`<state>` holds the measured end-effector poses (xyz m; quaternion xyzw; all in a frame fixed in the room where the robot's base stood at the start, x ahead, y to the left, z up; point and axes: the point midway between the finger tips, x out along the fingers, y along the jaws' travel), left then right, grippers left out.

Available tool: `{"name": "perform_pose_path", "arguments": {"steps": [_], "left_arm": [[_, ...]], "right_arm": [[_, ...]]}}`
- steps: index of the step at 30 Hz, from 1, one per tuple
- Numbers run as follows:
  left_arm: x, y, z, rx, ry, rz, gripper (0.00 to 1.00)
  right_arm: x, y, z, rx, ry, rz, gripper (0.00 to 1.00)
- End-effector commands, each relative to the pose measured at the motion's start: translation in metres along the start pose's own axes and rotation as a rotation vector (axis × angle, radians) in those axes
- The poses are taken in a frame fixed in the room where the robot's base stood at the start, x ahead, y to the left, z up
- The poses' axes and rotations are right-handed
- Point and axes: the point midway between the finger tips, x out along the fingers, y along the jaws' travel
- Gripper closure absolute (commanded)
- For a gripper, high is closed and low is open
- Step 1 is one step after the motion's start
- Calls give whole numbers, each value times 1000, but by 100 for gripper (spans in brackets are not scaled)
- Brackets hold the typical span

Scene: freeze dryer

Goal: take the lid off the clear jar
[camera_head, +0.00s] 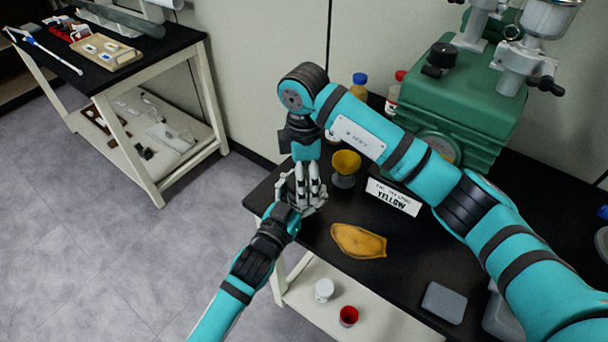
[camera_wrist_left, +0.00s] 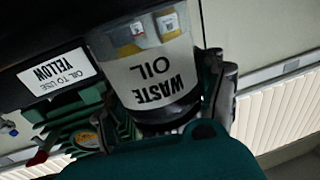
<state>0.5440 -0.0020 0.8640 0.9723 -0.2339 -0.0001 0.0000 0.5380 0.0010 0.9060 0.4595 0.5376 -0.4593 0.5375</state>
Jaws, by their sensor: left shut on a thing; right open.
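The clear jar (camera_wrist_left: 158,65) fills the middle of the left wrist view, with a white "WASTE OIL" label that reads upside down. A dark band (camera_wrist_left: 165,112) at its near end lies close to my left palm; I cannot tell whether it is the lid. My left gripper (camera_head: 291,197) is shut on the jar; I cannot tell whether on its body or lid. My right gripper (camera_head: 314,184) is open, pointing down close beside the left one at the bench's left edge. In the head view the two hands hide most of the jar.
White and red cups (camera_head: 348,316) stand on the lower shelf. Floor on the left is clear.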

Motion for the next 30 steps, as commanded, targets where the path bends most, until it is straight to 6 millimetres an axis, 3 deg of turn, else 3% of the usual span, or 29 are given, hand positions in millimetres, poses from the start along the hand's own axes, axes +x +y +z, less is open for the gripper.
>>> {"name": "perform_pose_path", "arguments": {"steps": [5,13,20,21,29,30], "left_arm": [[0,0,0,0,-1,0,100],[0,0,0,0,-1,0,100],[0,0,0,0,-1,0,100],[0,0,0,0,-1,0,34],[0,0,0,0,0,0,0],[0,0,0,0,0,0,0]], "right_arm": [[-7,0,0,-1,0,1,14],[-41,1,0,-1,1,3,14],[-45,0,0,-1,0,-1,14],[-45,0,0,-1,0,-1,14],[-45,0,0,-1,0,-1,14],[-45,0,0,-1,0,-1,14]]}}
